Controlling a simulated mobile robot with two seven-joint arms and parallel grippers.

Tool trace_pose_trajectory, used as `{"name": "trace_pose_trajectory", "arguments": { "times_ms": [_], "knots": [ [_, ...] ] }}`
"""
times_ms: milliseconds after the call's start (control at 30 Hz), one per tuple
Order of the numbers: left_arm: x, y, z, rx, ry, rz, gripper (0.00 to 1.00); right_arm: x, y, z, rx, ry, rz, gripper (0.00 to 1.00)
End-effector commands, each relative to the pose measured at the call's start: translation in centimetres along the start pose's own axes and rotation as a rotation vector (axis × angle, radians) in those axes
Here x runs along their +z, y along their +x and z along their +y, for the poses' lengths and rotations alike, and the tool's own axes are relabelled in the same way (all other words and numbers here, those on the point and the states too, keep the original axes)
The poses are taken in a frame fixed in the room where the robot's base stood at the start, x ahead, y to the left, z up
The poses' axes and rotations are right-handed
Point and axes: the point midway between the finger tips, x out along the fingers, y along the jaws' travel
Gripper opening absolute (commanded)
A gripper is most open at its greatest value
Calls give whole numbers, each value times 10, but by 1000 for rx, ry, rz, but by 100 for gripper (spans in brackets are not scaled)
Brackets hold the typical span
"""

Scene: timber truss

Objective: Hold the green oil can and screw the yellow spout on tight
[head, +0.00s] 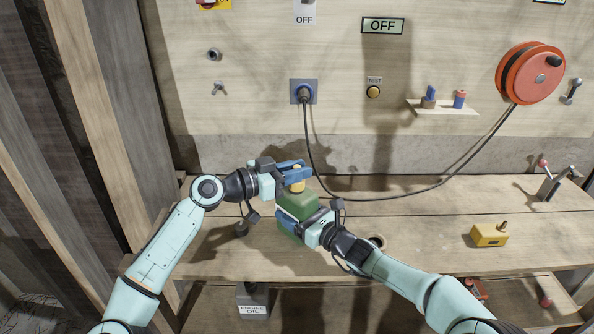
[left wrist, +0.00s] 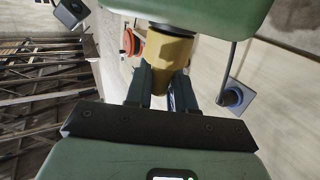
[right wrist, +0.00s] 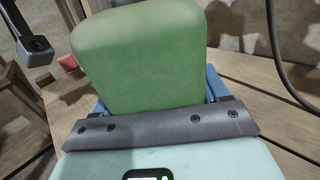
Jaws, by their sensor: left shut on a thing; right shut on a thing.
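The green oil can (head: 301,203) is on or just above the workbench, with my right gripper (head: 293,222) shut on its body. The can fills the middle of the right wrist view (right wrist: 145,62), between the blue fingers. The yellow spout (head: 297,178) is at the top of the can, and my left gripper (head: 294,173) is shut on it. In the left wrist view the spout (left wrist: 168,62) sits between the fingers, against a dark collar (left wrist: 172,27) beside the green can body (left wrist: 215,14). Whether the thread is tight cannot be told.
A black cable (head: 345,198) runs from the wall socket (head: 304,92) across the bench behind the can to an orange reel (head: 530,73). A yellow box (head: 489,235) and a lever (head: 556,183) stand at right. An engine oil container (head: 252,301) is below the front edge.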

Motion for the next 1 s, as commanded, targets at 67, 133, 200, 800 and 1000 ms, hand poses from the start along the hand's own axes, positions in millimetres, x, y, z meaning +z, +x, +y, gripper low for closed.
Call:
{"name": "trace_pose_trajectory", "arguments": {
  "times_ms": [67, 133, 200, 800, 1000],
  "knots": [
    [-2, 2, 1, 41, 2, 3, 0, 1, 1, 2, 4, -1, -2, 0],
    [-1, 1, 2, 63, 6, 3, 0, 1, 1, 2, 4, -1, -2, 0],
    [-1, 1, 3, 74, 7, 3, 0, 1, 1, 2, 3, -1, -2, 0],
    [3, 1, 3, 74, 8, 0, 49, 1, 0, 1, 1, 0, -1, 0],
    [3, 1, 2, 71, 8, 0, 53, 1, 0, 0, 1, 0, -1, 0]
  ]
}}
